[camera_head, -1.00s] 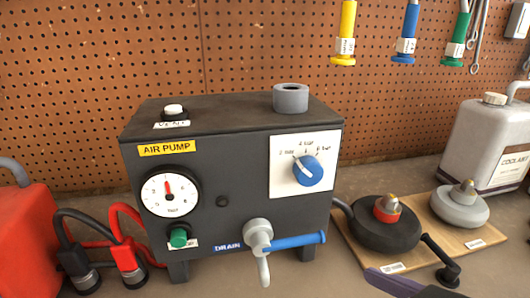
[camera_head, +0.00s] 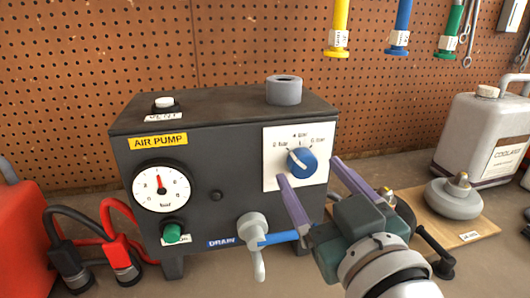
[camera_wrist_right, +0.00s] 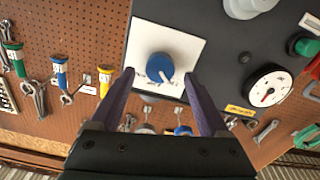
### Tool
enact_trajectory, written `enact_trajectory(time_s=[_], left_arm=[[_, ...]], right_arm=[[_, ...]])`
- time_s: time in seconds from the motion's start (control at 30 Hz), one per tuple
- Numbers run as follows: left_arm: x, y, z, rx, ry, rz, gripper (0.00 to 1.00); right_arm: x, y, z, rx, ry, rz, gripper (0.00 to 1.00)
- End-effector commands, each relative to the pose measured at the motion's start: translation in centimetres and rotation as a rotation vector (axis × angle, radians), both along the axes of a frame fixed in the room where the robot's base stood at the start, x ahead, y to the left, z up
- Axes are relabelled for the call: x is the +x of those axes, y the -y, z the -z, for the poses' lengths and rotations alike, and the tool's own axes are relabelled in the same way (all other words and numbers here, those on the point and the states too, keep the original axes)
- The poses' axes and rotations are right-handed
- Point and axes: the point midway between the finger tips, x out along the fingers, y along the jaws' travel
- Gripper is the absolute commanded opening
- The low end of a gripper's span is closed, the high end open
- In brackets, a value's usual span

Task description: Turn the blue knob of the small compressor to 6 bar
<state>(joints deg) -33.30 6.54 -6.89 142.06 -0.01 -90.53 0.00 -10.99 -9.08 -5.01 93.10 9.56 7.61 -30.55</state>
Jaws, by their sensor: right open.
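The small compressor, a dark box (camera_head: 230,120) labelled AIR PUMP, stands on the bench. Its blue knob (camera_head: 301,162) sits on a white plate (camera_head: 278,178) marked 2, 4 and 6 bar. The knob's white pointer aims up and left, toward the 2 bar side. My right gripper (camera_head: 314,188) is open, its purple fingers short of the plate, below the knob in the head view. In the right wrist view the knob (camera_wrist_right: 159,65) appears ahead, between the open fingers, and nothing is held. My left gripper does not show.
A blue-handled drain valve (camera_head: 252,228) sits just left of my right gripper. The gauge (camera_head: 160,187) has its red needle near straight up. A grey disc-shaped part (camera_head: 453,203) on a wooden board and a coolant can (camera_head: 480,130) stand at right.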

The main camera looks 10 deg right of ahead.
Motion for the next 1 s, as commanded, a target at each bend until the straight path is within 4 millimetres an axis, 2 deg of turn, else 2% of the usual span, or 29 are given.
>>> enact_trajectory(time_s=[0.1, 0.2, 0.5, 1.0], left_arm=[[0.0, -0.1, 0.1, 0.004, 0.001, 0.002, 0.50], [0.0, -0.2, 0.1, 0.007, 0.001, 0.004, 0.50], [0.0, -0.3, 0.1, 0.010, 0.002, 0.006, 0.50], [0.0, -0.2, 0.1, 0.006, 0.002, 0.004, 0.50]], right_arm=[[1.4, -0.1, 0.0, 0.000, 0.000, 0.000, 0.79], [2.1, -0.1, 0.0, 0.000, -0.001, 0.000, 0.79], [2.3, -0.1, 0.0, 0.000, -0.002, 0.000, 0.79], [2.3, -0.1, 0.0, 0.000, -0.001, 0.000, 0.24]])
